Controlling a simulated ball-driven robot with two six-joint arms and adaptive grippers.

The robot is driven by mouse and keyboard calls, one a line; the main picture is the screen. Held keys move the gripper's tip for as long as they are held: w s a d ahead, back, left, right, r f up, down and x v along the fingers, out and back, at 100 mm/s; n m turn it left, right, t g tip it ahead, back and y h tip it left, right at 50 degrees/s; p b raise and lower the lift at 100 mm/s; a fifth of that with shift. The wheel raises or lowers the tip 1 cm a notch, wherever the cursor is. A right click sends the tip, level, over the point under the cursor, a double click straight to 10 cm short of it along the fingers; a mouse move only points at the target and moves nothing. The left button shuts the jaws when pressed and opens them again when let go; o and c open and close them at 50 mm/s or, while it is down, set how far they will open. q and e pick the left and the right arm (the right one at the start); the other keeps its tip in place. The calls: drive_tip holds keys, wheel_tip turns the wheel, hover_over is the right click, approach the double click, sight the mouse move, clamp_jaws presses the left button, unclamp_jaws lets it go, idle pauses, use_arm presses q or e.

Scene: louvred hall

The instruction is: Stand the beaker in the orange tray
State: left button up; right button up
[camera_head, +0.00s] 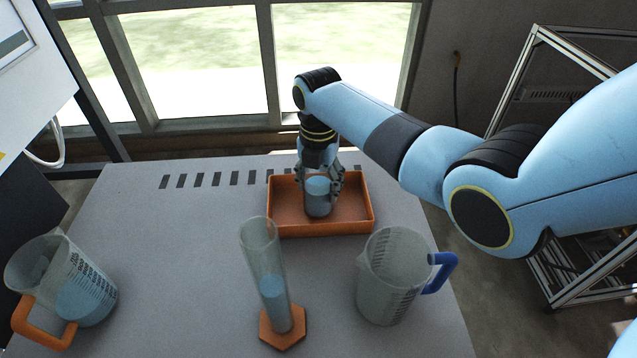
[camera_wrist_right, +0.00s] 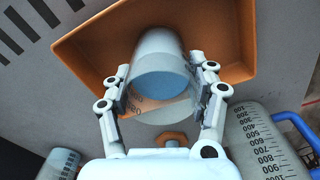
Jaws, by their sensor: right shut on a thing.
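The beaker (camera_head: 318,198) is a small clear vessel with blue liquid, upright within the outline of the orange tray (camera_head: 354,224) in the head view. My right gripper (camera_head: 319,184) is shut on it from above and behind. In the right wrist view the beaker (camera_wrist_right: 162,75) sits between the two fingers of the right gripper (camera_wrist_right: 160,85), with the tray (camera_wrist_right: 100,50) around it. I cannot tell whether its base touches the tray floor. My left gripper is not in view.
A measuring cylinder (camera_head: 268,275) on an orange foot stands in front of the tray. A jug with a blue handle (camera_head: 388,280) stands front right, and a jug with an orange handle (camera_head: 78,290) stands at left.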

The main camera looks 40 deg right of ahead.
drive_tip(key=o, duration=1.4)
drive_tip(key=shift+c, duration=0.2)
drive_tip(key=shift+r, duration=0.5)
wheel_tip(320, 180, up, 11)
drive_tip(key=p, duration=0.1)
